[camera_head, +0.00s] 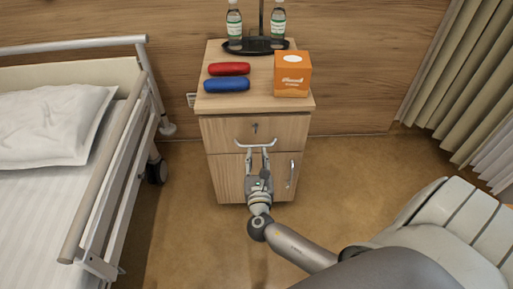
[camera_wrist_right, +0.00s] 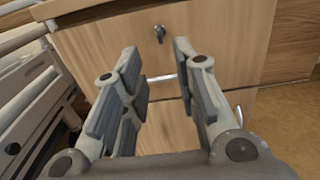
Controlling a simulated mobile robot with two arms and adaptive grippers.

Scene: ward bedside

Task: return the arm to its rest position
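My right gripper (camera_head: 257,156) is in front of the bedside cabinet (camera_head: 227,180), its fingers pointing at the pale bar handle (camera_head: 256,143) of the top drawer (camera_head: 228,132). In the right wrist view the gripper (camera_wrist_right: 158,58) is open, with a clear gap between its fingers. Part of the handle (camera_wrist_right: 164,78) shows across that gap; I cannot tell whether the fingers touch it. The drawer front looks about flush with the cabinet. My right arm (camera_head: 300,248) reaches in from the lower right. My left gripper is not in view.
On the cabinet top are a red case (camera_head: 229,69), a blue case (camera_head: 227,85), an orange box (camera_head: 292,75) and a black stand (camera_head: 255,46) with two bottles. A railed bed (camera_head: 40,200) stands left, a pale padded chair (camera_head: 450,225) right. Floor beside the cabinet is clear.

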